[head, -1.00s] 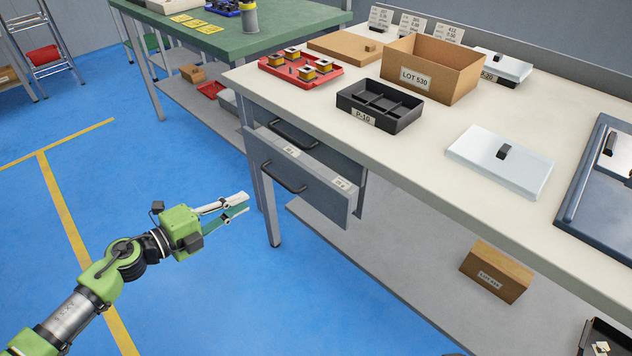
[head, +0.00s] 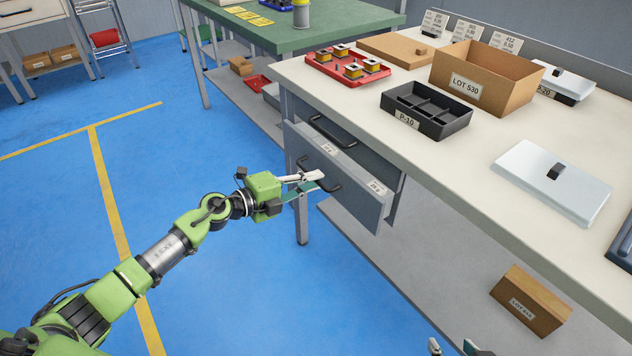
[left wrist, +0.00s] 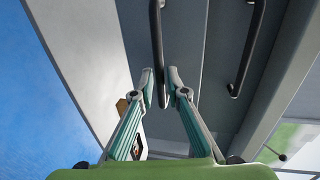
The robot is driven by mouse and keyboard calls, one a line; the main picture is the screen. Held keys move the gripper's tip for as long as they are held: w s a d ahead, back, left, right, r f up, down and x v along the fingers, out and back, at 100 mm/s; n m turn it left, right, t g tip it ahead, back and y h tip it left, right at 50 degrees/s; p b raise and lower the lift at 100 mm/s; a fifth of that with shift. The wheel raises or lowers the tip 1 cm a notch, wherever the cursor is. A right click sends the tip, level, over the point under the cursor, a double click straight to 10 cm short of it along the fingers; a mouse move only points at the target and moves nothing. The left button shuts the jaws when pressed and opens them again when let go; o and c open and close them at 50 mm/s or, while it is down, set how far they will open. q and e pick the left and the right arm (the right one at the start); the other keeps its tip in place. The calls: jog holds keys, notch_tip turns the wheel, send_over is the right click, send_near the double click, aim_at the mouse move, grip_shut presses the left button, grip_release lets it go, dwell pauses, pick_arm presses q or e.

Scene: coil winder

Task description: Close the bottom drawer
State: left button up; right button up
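The bottom drawer (head: 352,188) under the pale workbench is pulled out, its grey front standing clear of the upper drawer. Its black bar handle (head: 334,187) also shows in the left wrist view (left wrist: 157,40). My left gripper (head: 320,180) is at this handle. In the left wrist view its fingertips (left wrist: 160,73) are close together, with the bar between them. I cannot tell whether they press on it. The tips of my right gripper (head: 453,347) show apart at the bottom edge of the head view, with nothing seen between them.
The upper drawer's handle (head: 333,130) is just behind and above. A bench leg (head: 301,222) stands below the left gripper. The bench top (head: 455,165) carries a red tray (head: 322,62), a black divided tray (head: 428,125) and a carton (head: 512,75). The blue floor at left is clear.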

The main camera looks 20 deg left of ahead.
aim_at(327, 173)
pick_arm(q)
jog(key=shift+x, duration=0.75)
grip_shut()
pick_arm(e)
jog(key=shift+w+a+r+t, duration=0.25)
jog(key=shift+w+r+t, duration=0.15)
jog(key=shift+w+r, duration=0.25)
pick_arm(q)
jog(key=x, duration=0.2)
jog(key=r+x, duration=0.1)
jog(key=x, duration=0.1)
jog(key=shift+w+d+p, duration=0.1)
jog(key=shift+w+p, duration=0.05)
jog(key=shift+p, duration=0.25)
jog(key=shift+r, duration=0.1)
pick_arm(e)
jog(key=s+f, duration=0.1)
jog(key=s+d+f+g, duration=0.1)
jog(key=s, duration=0.1)
jog(key=s+g, duration=0.1)
jog(key=shift+s+d+f, duration=0.25)
jog(key=shift+s+f, duration=0.05)
jog(key=shift+f, duration=0.1)
pick_arm(q)
grip_release()
